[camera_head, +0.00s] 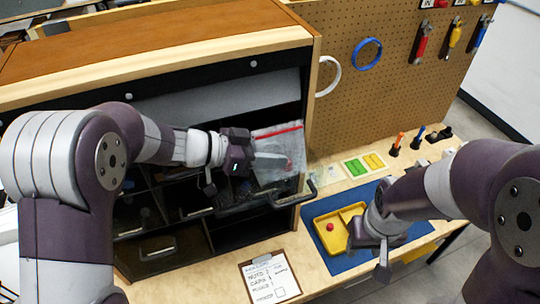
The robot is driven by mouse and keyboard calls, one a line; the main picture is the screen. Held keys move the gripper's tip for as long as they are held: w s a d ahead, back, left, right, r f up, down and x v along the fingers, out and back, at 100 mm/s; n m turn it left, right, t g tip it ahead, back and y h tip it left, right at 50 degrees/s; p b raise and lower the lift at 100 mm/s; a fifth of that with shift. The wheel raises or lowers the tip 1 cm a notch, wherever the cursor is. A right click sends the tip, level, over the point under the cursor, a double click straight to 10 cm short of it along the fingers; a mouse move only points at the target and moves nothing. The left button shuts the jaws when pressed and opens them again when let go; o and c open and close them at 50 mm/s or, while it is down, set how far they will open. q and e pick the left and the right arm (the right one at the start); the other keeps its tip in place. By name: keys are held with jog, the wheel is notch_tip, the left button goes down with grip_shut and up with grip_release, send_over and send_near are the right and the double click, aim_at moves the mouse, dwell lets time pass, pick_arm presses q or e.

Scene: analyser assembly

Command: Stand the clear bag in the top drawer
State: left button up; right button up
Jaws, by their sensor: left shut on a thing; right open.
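The clear bag (282,151) has a red strip along its top edge and pale contents. My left gripper (252,158) is shut on it at its left side and holds it upright in front of the cabinet (205,72). Below the bag is a dark drawer with a handle (296,197) that stands out from the front. I cannot tell whether the bag's lower edge is inside this drawer or only above it. My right gripper (382,262) is open and empty, over the front edge of the blue mat.
A yellow tray (322,236) with a red ball (330,227) sits on the blue mat (340,263). A clipboard (270,281) lies at the front of the bench. Screwdrivers (397,145) stand at the back right. A pegboard (390,70) holds tools and rings.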

pick_arm(q)
jog(key=shift+f, duration=0.6)
jog(key=shift+f, duration=0.1)
jog(key=shift+f, duration=0.5)
jog(key=o, duration=1)
jog(key=shift+s, duration=0.1)
jog(key=shift+r, duration=0.25)
jog(key=v, duration=0.4)
jog(key=b+v, duration=0.1)
jog(key=v, duration=0.3)
jog(key=b+v, duration=0.1)
jog(key=v, duration=0.3)
jog(key=shift+r, duration=0.45)
